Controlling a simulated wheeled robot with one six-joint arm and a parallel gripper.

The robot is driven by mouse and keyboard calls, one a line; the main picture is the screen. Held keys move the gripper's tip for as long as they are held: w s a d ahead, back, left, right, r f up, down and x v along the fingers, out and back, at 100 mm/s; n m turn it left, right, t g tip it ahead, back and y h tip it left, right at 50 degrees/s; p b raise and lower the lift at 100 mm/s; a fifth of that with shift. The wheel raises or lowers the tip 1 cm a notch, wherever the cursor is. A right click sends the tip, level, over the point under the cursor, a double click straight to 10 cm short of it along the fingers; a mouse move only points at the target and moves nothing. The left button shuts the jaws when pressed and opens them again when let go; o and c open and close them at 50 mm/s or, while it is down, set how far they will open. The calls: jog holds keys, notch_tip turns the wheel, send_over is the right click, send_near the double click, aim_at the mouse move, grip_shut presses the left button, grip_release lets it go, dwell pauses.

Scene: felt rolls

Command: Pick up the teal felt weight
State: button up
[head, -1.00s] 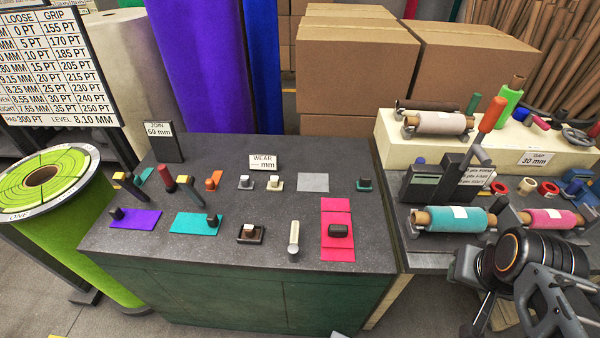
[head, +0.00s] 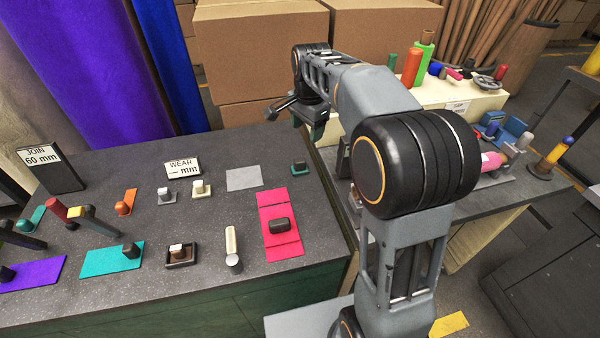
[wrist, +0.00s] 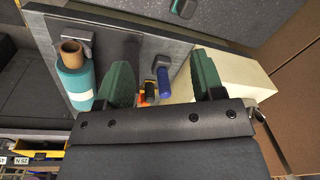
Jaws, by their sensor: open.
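The teal felt weight (head: 299,168), a small dark block on a teal base, stands at the back right of the grey-topped bench (head: 215,215). It seems to show at the top edge of the wrist view (wrist: 183,7), partly cut off. My gripper (head: 316,124) is beyond the weight and slightly to its right, raised near the bench's right edge. In the wrist view, the green fingers of my gripper (wrist: 163,78) are apart, with nothing held between them.
A pink felt strip with a dark block (head: 280,226) lies in front of the weight. A grey square (head: 244,178) lies to its left. Cardboard boxes (head: 258,50) stand behind. A teal roll (wrist: 75,85) and a blue-handled item (wrist: 164,84) lie below my gripper.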

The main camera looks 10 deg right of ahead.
aim_at(300, 159)
jog(key=w+f+m+b, duration=0.1)
jog(key=w+f+m, duration=0.1)
jog(key=f, duration=0.2)
jog(key=w+f+m, duration=0.2)
jog(key=w+f, duration=0.1)
jog(key=f, duration=0.2)
jog(key=w+f+m+g+b, duration=0.1)
jog(key=w+f, duration=0.2)
jog(key=f, duration=0.2)
jog(key=shift+w+m+b, duration=0.15)
jog(key=shift+m+b, duration=0.15)
jog(key=shift+m, duration=0.1)
jog(key=shift+f, duration=3.2)
jog(key=shift+c, duration=0.3)
grip_shut()
